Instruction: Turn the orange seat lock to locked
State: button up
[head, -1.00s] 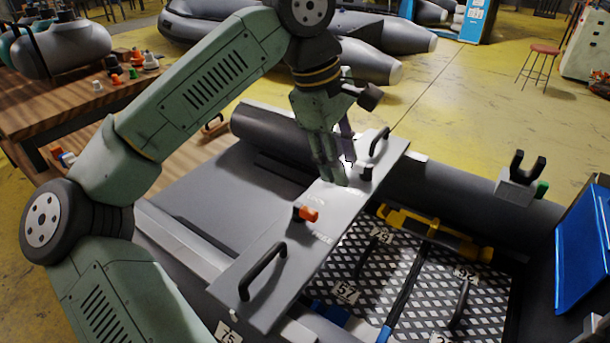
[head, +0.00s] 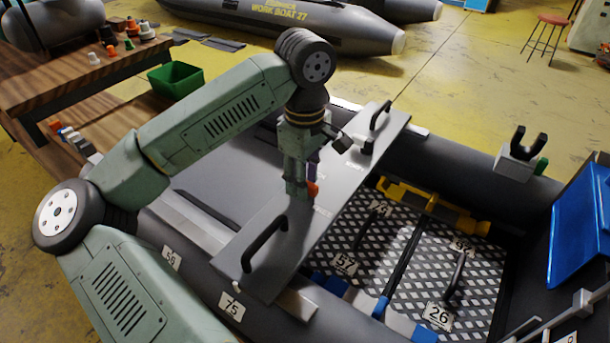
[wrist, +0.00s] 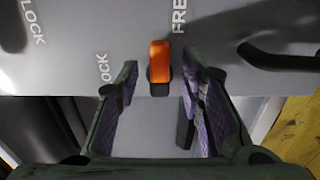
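The orange seat lock (head: 313,188) is a small lever on a dark base on the grey bench seat (head: 345,182). In the head view my gripper partly hides it. In the wrist view the orange lever (wrist: 160,62) stands lengthwise up the picture, beside the printed word FREE, with LOCK printed to its left. My gripper (head: 300,192) is low over the seat at the lock. In the wrist view my gripper (wrist: 162,84) is open, its purple-padded fingers apart with the lever between and just beyond the tips. Contact with the lever is not visible.
Black handles stand on the seat at its near end (head: 264,244) and far end (head: 381,115). A small dark knob (head: 367,148) sits near the far handle. A yellow-ended bar (head: 430,203) lies in the boat, right of the seat. A green bin (head: 176,80) is behind my arm.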

jog(key=shift+f, duration=0.1)
jog(key=shift+c, duration=0.6)
grip_shut()
